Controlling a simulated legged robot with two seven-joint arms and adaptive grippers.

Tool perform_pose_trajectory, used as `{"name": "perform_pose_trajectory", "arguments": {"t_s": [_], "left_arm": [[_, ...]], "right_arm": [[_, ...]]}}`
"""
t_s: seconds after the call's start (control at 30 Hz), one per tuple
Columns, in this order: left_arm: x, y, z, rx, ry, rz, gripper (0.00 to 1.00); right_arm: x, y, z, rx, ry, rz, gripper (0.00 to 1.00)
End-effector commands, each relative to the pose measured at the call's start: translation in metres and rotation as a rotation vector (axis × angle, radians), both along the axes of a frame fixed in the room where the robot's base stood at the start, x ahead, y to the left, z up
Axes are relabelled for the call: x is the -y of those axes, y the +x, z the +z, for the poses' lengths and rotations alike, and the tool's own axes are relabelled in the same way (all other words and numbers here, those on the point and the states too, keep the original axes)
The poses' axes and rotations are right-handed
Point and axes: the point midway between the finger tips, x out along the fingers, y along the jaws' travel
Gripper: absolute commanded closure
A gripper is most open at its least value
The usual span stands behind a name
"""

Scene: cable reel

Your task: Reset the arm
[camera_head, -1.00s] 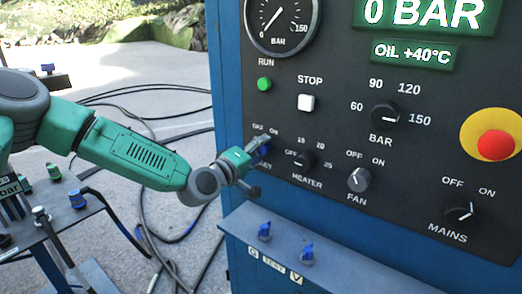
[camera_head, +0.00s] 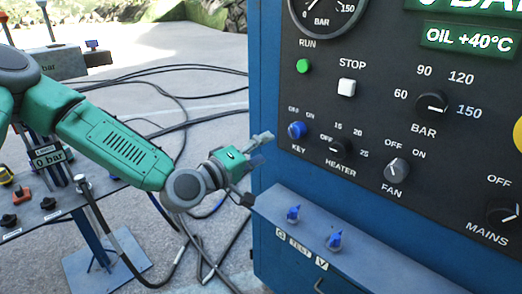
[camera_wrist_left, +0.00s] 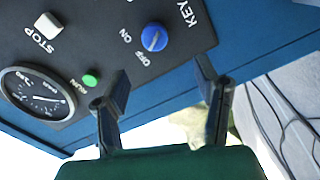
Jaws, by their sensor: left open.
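My left arm is green and grey and comes in from the left in the head view. Its left gripper (camera_head: 262,148) is open and empty, just left of the control panel and apart from the blue key switch (camera_head: 297,130). In the left wrist view the two dark fingers of the left gripper (camera_wrist_left: 165,100) stand wide apart. The blue key switch (camera_wrist_left: 154,37) shows beyond them, with nothing between the fingertips. My right gripper is not in view.
The blue cabinet (camera_head: 300,245) fills the right side, with a heater knob (camera_head: 339,146), fan knob (camera_head: 397,170) and a shelf with two small blue valves (camera_head: 293,213). A grey stand (camera_head: 40,215) is at the left. Hoses (camera_head: 185,95) lie on the floor.

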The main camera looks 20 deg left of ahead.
Motion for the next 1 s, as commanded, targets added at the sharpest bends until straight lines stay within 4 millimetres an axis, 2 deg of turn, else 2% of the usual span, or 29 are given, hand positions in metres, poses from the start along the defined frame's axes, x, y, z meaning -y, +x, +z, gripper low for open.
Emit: {"name": "perform_pose_trajectory", "arguments": {"t_s": [0.5,0.6,0.67,0.77,0.87,0.9,0.97,1.0], "left_arm": [[-0.001,-0.003,-0.001,-0.002,0.002,0.000,0.44],[0.006,-0.007,-0.013,-0.031,0.024,-0.017,0.44],[0.016,-0.015,-0.031,-0.074,0.057,-0.042,0.44],[0.038,-0.039,-0.080,-0.189,0.155,-0.108,0.44],[0.057,-0.080,-0.142,-0.338,0.294,-0.199,0.44],[0.061,-0.099,-0.166,-0.399,0.354,-0.235,0.44],[0.064,-0.131,-0.200,-0.489,0.447,-0.293,0.44],[0.063,-0.153,-0.222,-0.551,0.512,-0.333,0.44]], "right_arm": [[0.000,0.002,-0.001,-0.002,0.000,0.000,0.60],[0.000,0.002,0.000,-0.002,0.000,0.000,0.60],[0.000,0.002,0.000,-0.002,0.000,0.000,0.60],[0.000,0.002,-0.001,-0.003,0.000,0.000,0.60],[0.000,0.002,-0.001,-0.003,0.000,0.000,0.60],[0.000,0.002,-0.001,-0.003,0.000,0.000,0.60],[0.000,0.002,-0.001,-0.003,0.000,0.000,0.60],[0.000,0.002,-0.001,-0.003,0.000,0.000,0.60]]}}
